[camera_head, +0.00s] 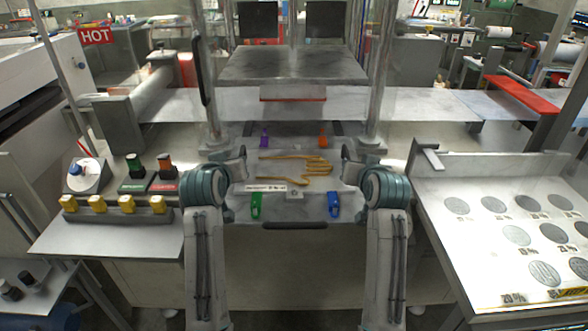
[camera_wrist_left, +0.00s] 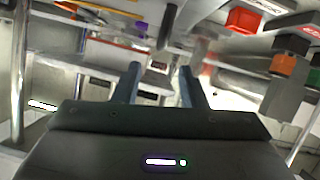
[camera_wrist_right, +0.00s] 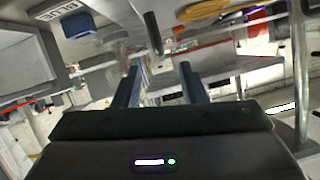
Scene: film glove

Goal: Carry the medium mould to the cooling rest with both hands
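A pale mould plate (camera_head: 325,203) lies in front of me in the head view. A gold hand-shaped outline (camera_head: 292,181) is on it, with purple (camera_head: 264,138), orange (camera_head: 323,141), green (camera_head: 256,205) and blue (camera_head: 334,205) clips at its corners. My left gripper (camera_head: 236,166) is at its left side and my right gripper (camera_head: 352,167) at its right. Both are open in the wrist views. A dark bar, seemingly a handle, stands beyond the fingers in the left wrist view (camera_wrist_left: 168,25) and right wrist view (camera_wrist_right: 153,33), not held. I cannot tell which thing is the cooling rest.
Upright posts (camera_head: 376,75) flank the plate, with a grey raised platen (camera_head: 293,66) behind. At left are a side table (camera_head: 95,238) and a block of yellow knobs (camera_head: 110,207). At right, a tilted white board (camera_head: 455,255) bears several round grey discs.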

